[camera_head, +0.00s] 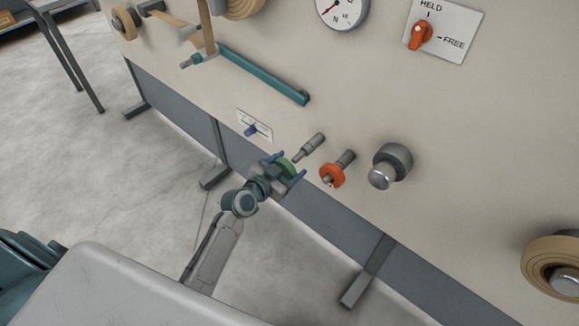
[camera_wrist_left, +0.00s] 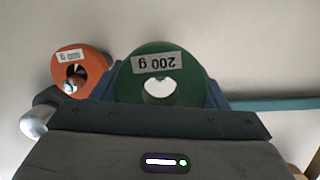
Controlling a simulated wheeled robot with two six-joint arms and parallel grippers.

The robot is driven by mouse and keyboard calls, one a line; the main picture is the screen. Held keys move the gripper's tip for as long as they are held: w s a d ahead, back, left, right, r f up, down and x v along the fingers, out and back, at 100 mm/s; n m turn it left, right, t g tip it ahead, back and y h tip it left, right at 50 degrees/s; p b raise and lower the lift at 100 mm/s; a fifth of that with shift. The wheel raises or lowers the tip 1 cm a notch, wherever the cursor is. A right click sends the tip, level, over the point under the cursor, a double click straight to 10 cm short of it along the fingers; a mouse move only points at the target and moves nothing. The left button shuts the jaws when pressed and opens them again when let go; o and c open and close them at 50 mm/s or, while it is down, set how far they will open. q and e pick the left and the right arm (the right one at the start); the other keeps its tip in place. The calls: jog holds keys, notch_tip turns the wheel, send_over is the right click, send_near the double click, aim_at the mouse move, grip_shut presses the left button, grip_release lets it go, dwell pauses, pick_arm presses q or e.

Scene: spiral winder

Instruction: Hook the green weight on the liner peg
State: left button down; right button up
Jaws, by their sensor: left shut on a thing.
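The green weight (camera_head: 286,168) is a ring held at the end of my left gripper (camera_head: 284,171), which is shut on it. In the left wrist view the green weight (camera_wrist_left: 196,82) shows an upside-down "200 g" label and a central hole with pale panel behind it. A bare grey peg (camera_head: 313,145) sticks out from the panel just above and right of the held weight. The weight appears apart from this peg. An orange weight (camera_head: 331,176) hangs on the neighbouring peg (camera_head: 346,159), and it also shows in the left wrist view (camera_wrist_left: 94,66). My right gripper is not in view.
The pale panel (camera_head: 450,180) carries a large grey knob (camera_head: 394,160), a dial (camera_head: 342,10), an orange HELD/FREE switch (camera_head: 420,36), a teal bar (camera_head: 262,74) and a small blue lever (camera_head: 251,129). A tape roll (camera_head: 553,262) sits at the lower right.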

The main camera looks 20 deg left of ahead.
aim_at(304, 152)
pick_arm(q)
jog(key=shift+w+d+r, duration=0.15)
jog(key=shift+w, duration=0.2)
jog(key=shift+r+x, duration=0.2)
jog(key=shift+x, duration=0.85)
jog(key=shift+p+x, duration=0.3)
jog(key=shift+x, duration=0.65)
jog(key=shift+w+d+r, duration=0.1)
jog(key=shift+w+d, duration=0.15)
jog(key=shift+w, duration=0.25)
jog(key=shift+w+d+r, duration=0.1)
jog(key=shift+w+d, duration=0.1)
jog(key=shift+w, duration=0.3)
jog(key=shift+w+f, duration=0.15)
jog(key=shift+w+b, duration=0.1)
jog(key=shift+b, duration=0.2)
jog(key=shift+f, duration=0.1)
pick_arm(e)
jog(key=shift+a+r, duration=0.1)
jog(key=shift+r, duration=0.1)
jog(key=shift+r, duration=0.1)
